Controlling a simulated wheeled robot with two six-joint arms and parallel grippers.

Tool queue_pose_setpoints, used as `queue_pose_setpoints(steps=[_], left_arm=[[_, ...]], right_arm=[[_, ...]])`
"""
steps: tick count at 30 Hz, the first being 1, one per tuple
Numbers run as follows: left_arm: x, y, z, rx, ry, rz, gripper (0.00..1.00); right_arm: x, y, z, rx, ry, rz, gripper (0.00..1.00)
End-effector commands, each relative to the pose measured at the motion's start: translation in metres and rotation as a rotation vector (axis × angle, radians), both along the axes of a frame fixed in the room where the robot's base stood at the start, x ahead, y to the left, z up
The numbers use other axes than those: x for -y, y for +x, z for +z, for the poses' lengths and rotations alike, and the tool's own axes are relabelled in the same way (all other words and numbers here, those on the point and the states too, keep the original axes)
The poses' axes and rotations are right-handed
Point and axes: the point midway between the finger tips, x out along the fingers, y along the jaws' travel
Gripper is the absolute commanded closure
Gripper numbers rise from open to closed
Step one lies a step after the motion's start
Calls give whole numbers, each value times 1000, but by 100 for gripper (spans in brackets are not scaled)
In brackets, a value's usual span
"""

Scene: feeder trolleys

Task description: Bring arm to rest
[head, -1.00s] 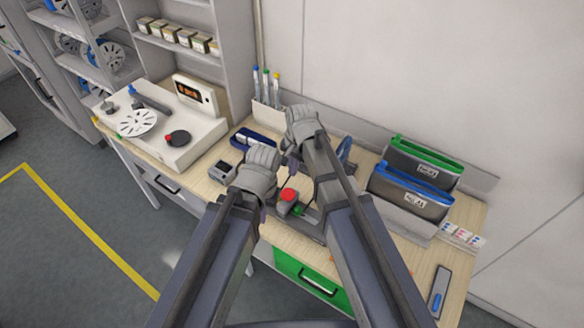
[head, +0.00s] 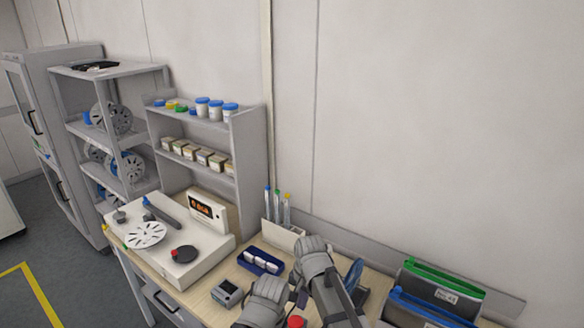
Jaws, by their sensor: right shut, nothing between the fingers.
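My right gripper (head: 302,281) is at the lower middle of the head view, above the wooden bench. It is shut and nothing shows in it. My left gripper (head: 290,290) is beside it on the left, low in the picture; its fingers are partly hidden and I cannot tell whether it is open or shut. A red button (head: 296,321) shows between the two arms at the bottom edge. Most of both arms is below the picture.
A white device (head: 205,254) with a slotted disc stands on the bench at left. A blue case (head: 260,261), a small grey box (head: 227,293) and a pen holder (head: 281,233) are near my grippers. Green-topped (head: 445,274) and blue-topped (head: 435,305) pouches stand at right. Shelves (head: 201,144) rise behind.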

Motion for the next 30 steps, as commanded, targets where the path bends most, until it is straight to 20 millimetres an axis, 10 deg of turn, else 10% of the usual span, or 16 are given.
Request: queue_pose_setpoints(steps=[3,12,30], left_arm=[[0,0,-50,0,1,-3,100],[0,0,-121,1,1,-9,100],[0,0,-132,1,2,-10,100]], right_arm=[[5,-43,-51,-17,-50,202,100],[21,-123,-121,-83,-156,709,100],[26,-141,-131,-109,-180,864,100]])
